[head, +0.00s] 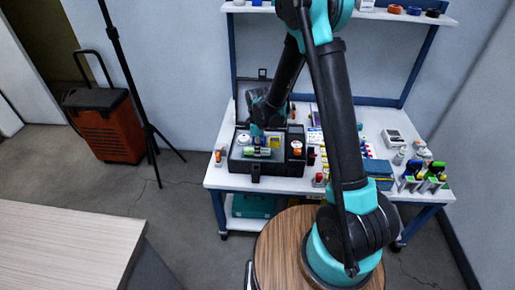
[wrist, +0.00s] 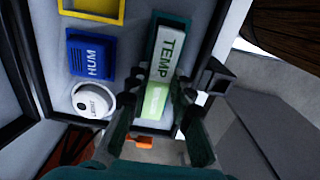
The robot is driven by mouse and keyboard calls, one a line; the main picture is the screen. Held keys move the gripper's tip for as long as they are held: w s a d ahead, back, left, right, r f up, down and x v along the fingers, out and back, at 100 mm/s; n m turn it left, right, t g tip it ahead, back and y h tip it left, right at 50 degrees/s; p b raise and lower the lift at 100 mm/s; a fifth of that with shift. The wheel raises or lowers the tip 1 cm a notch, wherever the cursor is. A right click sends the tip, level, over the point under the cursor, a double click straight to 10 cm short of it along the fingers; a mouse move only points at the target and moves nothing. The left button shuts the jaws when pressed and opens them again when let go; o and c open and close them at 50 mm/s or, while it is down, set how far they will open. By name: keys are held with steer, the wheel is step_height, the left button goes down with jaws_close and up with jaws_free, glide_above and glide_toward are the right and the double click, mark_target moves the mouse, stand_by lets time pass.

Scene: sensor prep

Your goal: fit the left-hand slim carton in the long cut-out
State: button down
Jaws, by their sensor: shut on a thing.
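A slim green-and-white carton (wrist: 167,50) marked TEMP is between the fingers of my gripper (wrist: 157,92) in the wrist view. My gripper is shut on its near end, which is light green. The carton lies lengthwise over the right part of the open case (wrist: 100,47). The long cut-out is mostly hidden under it, and I cannot tell whether the carton is seated or just above. In the head view my gripper (head: 257,136) is over the case (head: 241,170), with the green carton (head: 257,152) low at its tip.
Beside the carton are a blue block (wrist: 91,55) marked HUM, a round white piece (wrist: 92,99) marked LIGHT and a yellow frame (wrist: 92,9). The case's raised lid (head: 243,91) stands behind. The workbench (head: 215,177) holds several small items to the right.

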steer(key=shift+d+f, duration=0.15)
steer(key=shift+f, duration=0.55)
stand_by(2.0)
steer(key=c, duration=1.3)
jaws_free()
steer(key=shift+o, duration=0.4)
steer(key=shift+o, duration=1)
steer(key=shift+r, duration=3.5)
